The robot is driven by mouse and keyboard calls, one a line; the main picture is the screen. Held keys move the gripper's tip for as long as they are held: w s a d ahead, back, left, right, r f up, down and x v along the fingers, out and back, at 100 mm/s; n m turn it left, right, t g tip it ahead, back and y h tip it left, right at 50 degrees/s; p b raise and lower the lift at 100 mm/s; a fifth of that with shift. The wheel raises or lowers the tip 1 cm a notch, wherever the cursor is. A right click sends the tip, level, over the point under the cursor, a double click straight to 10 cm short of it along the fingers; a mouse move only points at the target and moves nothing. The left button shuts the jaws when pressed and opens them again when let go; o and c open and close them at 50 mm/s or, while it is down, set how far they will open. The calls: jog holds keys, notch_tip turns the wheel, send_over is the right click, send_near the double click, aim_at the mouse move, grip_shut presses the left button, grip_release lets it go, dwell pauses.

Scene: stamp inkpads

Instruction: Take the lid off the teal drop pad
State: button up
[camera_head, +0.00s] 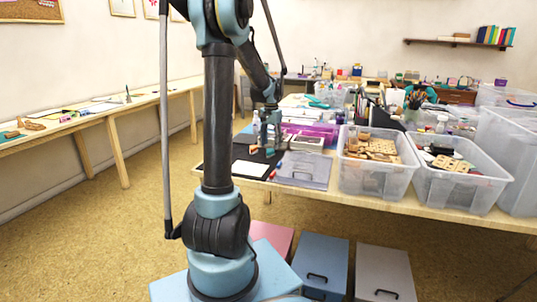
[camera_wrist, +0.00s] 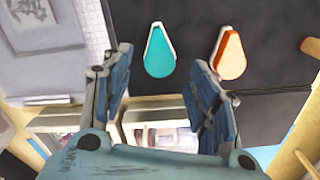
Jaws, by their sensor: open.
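The teal drop pad (camera_wrist: 160,50) shows in the wrist view as a small teardrop with a teal top and a white edge. It lies on a black mat (camera_wrist: 186,12). My gripper (camera_wrist: 161,60) is open, with one blue finger on either side of the view below the pad. The pad appears between and a little beyond the fingertips, and nothing is between the fingers. I cannot tell how high the fingers are above it. In the head view my gripper (camera_head: 268,142) hangs over the mat near the table's front edge; the pad cannot be made out there.
An orange drop pad (camera_wrist: 230,54) lies right of the teal one, beyond the right finger. A purple box (camera_head: 312,131) is behind.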

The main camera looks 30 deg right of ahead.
jog(key=shift+f, duration=1.35)
jog(key=shift+c, duration=0.3)
jog(key=c, duration=0.7)
jog(key=shift+r, duration=0.1)
